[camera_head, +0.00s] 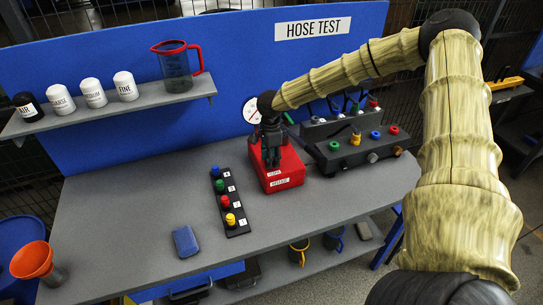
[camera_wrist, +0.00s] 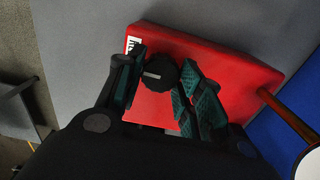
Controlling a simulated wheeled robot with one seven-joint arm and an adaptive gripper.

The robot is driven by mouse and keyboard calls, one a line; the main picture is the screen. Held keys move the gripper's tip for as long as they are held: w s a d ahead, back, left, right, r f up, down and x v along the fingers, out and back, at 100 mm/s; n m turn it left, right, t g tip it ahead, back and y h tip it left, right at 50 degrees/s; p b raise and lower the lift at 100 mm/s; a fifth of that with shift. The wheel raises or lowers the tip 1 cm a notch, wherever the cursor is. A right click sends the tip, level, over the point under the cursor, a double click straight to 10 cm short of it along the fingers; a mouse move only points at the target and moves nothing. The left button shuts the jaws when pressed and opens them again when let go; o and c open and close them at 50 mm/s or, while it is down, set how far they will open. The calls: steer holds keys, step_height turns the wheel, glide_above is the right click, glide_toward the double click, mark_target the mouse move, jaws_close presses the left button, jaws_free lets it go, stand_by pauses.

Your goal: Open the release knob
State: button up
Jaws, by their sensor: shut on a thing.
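The red box (camera_head: 286,174) stands on the grey workbench below the blue back panel, with white labels on its front; one label reads "RELEASE". In the wrist view the red box (camera_wrist: 215,72) fills the middle. A black round release knob (camera_wrist: 158,73) with a pale line across its top sits on the box. My gripper (camera_wrist: 160,84) has its green-padded fingers on either side of the knob and is shut on it. In the head view my gripper (camera_head: 271,158) points down onto the box top, hiding the knob there.
A grey control box (camera_head: 352,152) with coloured knobs stands right of the red box. A black strip with coloured buttons (camera_head: 229,203) lies to its left. A blue flat item (camera_head: 185,241) lies nearer the front edge. A shelf (camera_head: 110,112) holds a jug and bottles.

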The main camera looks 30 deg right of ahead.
steer(key=shift+f, duration=0.1)
stand_by(0.5)
steer(key=o, duration=1)
steer(key=shift+o, duration=0.2)
step_height(320, 180, up, 12)
